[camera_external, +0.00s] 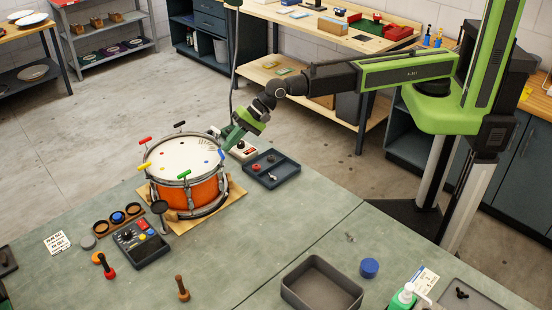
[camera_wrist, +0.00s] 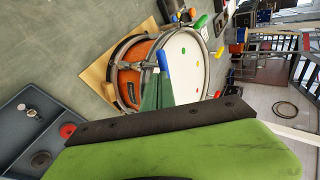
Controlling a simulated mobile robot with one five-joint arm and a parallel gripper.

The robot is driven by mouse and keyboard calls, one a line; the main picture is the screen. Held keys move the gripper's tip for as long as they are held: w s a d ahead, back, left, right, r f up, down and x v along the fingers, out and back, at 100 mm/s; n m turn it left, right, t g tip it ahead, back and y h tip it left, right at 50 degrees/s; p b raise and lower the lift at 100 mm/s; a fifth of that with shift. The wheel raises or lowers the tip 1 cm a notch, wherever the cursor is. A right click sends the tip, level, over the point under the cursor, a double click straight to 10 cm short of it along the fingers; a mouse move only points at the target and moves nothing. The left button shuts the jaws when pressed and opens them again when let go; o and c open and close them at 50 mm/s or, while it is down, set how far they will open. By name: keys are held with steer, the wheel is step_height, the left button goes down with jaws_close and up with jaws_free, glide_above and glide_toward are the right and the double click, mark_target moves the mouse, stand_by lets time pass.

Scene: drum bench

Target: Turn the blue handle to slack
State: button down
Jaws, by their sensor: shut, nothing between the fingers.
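The orange drum (camera_external: 188,190) with a white head stands on a wooden board on the bench. The blue handle (camera_external: 221,155) is at the right side of its rim, close to my gripper. It also shows in the wrist view (camera_wrist: 163,60), just beyond the dark green fingertips. My gripper (camera_external: 217,134) is shut and empty, above and beside the drum's back right rim. The fingertips look very near the blue handle; I cannot tell whether they touch it.
Red (camera_external: 145,140), black (camera_external: 180,124), yellow (camera_external: 144,167) and green (camera_external: 184,175) handles sit around the rim. A dark tray (camera_external: 272,180) with small parts lies right of the drum.

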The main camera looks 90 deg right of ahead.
steer(key=shift+w+d+n+g+y, duration=0.15)
steer(key=shift+w+n+g+y, duration=0.1)
steer(key=shift+n+y, duration=0.3)
steer(key=shift+w+d+n+g+y, duration=0.15)
steer(key=shift+n+g+y, duration=0.15)
steer(key=shift+n, duration=0.35)
steer(key=shift+w+d+n+g+y, duration=0.1)
steer(key=shift+w+n+g+y, duration=0.4)
steer(key=shift+n+g, duration=0.55)
steer(key=shift+w+d+n+g+y, duration=0.1)
steer(key=shift+w+n+g+y, duration=0.45)
steer(key=shift+n, duration=0.95)
steer(key=shift+w+n+g+y, duration=0.3)
steer(key=shift+n+g+y, duration=0.3)
steer(key=shift+n+g, duration=0.5)
steer(key=n+g, duration=0.2)
steer(key=n, duration=0.1)
steer(key=shift+w+a, duration=0.2)
steer(key=shift+w, duration=0.2)
steer(key=shift+w+a, duration=0.2)
steer(key=shift+w, duration=0.15)
